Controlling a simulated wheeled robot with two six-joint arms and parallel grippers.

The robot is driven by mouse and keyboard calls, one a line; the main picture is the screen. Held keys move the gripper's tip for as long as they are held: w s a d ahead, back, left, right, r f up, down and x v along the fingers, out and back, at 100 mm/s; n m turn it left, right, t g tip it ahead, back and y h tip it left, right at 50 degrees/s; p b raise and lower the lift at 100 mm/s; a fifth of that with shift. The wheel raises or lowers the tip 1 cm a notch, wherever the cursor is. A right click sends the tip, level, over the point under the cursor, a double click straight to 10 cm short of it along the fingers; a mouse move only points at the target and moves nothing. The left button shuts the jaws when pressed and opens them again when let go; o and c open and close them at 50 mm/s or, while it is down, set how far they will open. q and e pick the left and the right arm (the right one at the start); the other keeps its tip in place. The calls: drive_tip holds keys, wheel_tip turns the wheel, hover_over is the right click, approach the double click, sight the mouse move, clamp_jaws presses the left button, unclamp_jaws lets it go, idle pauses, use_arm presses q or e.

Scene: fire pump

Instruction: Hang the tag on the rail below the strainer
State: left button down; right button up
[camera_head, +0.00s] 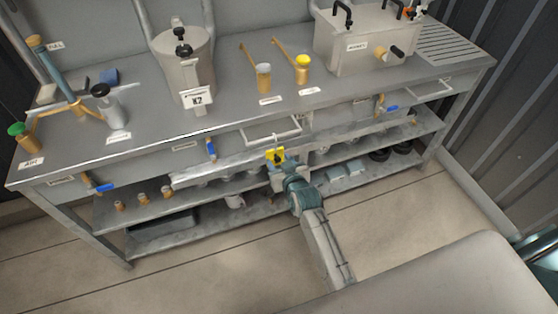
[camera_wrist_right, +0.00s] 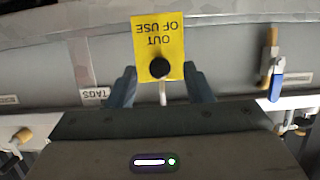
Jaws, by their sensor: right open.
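The yellow tag (camera_head: 275,155), marked OUT OF USE, is upright below the front edge of the bench. A thin white stem runs up from it towards a white U-shaped rail (camera_head: 285,136); whether it hooks over the bar is unclear. My left gripper is out of view. I cannot tell which vessel is the strainer.
Another white rail (camera_head: 430,90) is at the bench's right front. A grey K2 vessel (camera_head: 186,70) and a pale box (camera_head: 365,45) stand on top. Blue-handled valves (camera_head: 211,148) line the front. The lower shelf (camera_head: 185,225) holds fittings. A TAGS label (camera_wrist_right: 95,92) shows in the wrist view.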

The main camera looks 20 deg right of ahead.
drive_tip(key=v, duration=1)
drive_tip(key=s+d+f+g, duration=0.25)
drive_tip(key=s+f, duration=0.35)
drive_tip(key=f, duration=0.7)
drive_tip(key=s+d+f+g, duration=0.1)
drive_tip(key=s+f+g, duration=0.4)
drive_tip(key=f, duration=0.8)
use_arm(q)
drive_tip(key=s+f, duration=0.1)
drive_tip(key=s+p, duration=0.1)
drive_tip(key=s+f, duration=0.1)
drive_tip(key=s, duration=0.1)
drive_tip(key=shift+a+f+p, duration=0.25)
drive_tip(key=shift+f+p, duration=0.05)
drive_tip(key=shift+p, duration=0.05)
use_arm(e)
drive_tip(key=s+d+f+g, duration=0.2)
drive_tip(key=s+f, duration=0.3)
drive_tip(key=s, duration=0.3)
drive_tip(key=s+d+f+g+h, duration=0.1)
drive_tip(key=s+d+f, duration=0.2)
drive_tip(key=s+f, duration=0.3)
drive_tip(key=s+d+f+g, duration=0.2)
drive_tip(key=s+f, duration=0.4)
drive_tip(key=s, duration=0.5)
drive_tip(key=shift+s+d+g, duration=0.25)
drive_tip(key=shift+s+g, duration=0.1)
drive_tip(key=shift+s, duration=0.05)
